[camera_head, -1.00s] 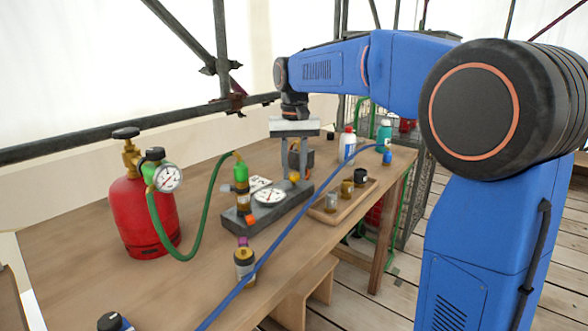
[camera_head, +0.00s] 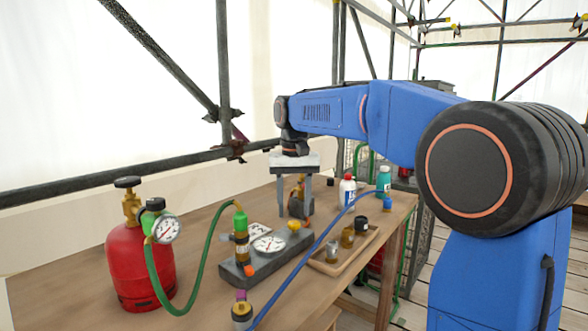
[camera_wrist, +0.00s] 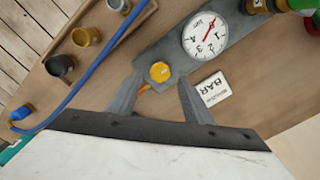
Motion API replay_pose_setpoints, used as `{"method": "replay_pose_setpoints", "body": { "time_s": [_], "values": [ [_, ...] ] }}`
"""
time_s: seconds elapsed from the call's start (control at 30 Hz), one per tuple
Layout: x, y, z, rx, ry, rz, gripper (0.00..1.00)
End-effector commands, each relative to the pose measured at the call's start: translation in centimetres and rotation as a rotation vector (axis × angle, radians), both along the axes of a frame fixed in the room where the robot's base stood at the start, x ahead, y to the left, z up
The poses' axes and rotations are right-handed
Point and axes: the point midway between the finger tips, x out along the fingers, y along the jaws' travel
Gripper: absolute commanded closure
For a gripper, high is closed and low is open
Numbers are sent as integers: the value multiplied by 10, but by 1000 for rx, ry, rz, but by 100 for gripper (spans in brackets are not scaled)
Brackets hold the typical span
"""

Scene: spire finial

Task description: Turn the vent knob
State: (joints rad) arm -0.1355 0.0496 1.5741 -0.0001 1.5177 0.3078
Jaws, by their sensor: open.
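The yellow vent knob (camera_head: 294,225) sits on the right end of the grey gauge block (camera_head: 283,255) on the wooden table. In the wrist view the knob (camera_wrist: 160,72) shows round and yellow, with an orange piece beside it. My gripper (camera_head: 294,216) is open and points down just above or behind the knob. In the wrist view the knob lies near the gap between my two fingertips (camera_wrist: 160,82). I cannot tell whether either finger touches it.
A red gas cylinder (camera_head: 140,268) with a green hose stands at left. A blue hose (camera_head: 315,250) crosses the table in front of the block. A wooden tray (camera_head: 340,262) with small fittings lies at right. Bottles (camera_head: 347,191) stand behind it.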

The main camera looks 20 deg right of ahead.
Motion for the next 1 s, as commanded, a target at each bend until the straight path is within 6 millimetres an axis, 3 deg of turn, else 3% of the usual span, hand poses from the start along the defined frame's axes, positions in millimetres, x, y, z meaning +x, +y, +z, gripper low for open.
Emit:
{"method": "replay_pose_setpoints", "body": {
  "time_s": [0.6,0.8,1.0],
  "values": [
    [1,0,119,1,-2,0,54],
    [1,0,138,0,-1,0,54],
    [0,0,142,0,0,0,54]
  ]
}}
